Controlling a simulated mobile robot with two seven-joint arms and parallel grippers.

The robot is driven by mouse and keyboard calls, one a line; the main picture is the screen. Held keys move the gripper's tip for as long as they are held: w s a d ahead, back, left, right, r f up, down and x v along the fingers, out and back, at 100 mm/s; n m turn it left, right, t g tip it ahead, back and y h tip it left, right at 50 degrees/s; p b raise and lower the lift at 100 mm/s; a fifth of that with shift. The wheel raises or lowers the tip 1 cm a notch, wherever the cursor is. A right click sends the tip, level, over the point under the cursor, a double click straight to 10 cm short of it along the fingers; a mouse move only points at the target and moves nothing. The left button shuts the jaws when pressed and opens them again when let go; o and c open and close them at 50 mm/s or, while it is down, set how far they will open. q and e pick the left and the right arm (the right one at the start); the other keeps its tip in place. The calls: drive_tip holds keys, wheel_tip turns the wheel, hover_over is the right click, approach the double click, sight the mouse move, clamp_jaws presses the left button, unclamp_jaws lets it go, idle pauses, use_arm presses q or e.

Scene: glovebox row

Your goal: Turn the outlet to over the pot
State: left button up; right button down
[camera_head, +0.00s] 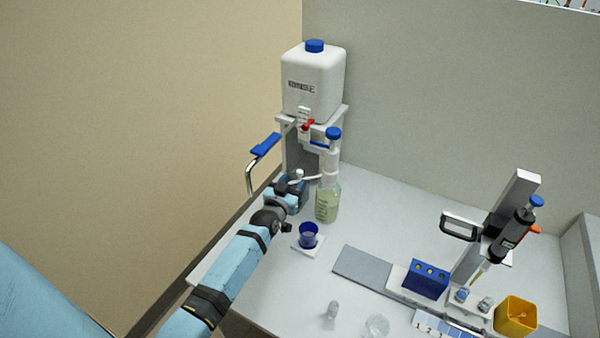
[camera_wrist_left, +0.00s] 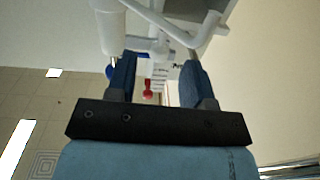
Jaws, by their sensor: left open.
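A bottle (camera_head: 327,203) with yellowish liquid carries a white dispenser (camera_head: 333,160) with a blue cap. Its thin white outlet (camera_head: 308,178) points left, towards my left gripper (camera_head: 293,183). The pot, a small blue cup (camera_head: 308,232), stands on a white pad in front of the bottle; the outlet is behind it, not over it. In the left wrist view my left gripper (camera_wrist_left: 158,68) is open, with the white outlet tube (camera_wrist_left: 207,32) just beyond its fingertips. Contact cannot be told. My right gripper is not in view.
A white canister (camera_head: 313,83) with a red tap (camera_head: 308,125) stands on a stand behind the bottle. A blue-handled metal lever (camera_head: 264,146) is at its left. A pipette stand (camera_head: 497,230), blue rack (camera_head: 427,280) and yellow bin (camera_head: 515,317) are at the right.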

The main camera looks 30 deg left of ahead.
sight(298, 175)
use_arm(q)
drive_tip(key=w, duration=0.4)
drive_tip(key=shift+w+a+r, duration=0.15)
drive_tip(key=shift+a, duration=0.05)
drive_tip(key=shift+w, duration=0.2)
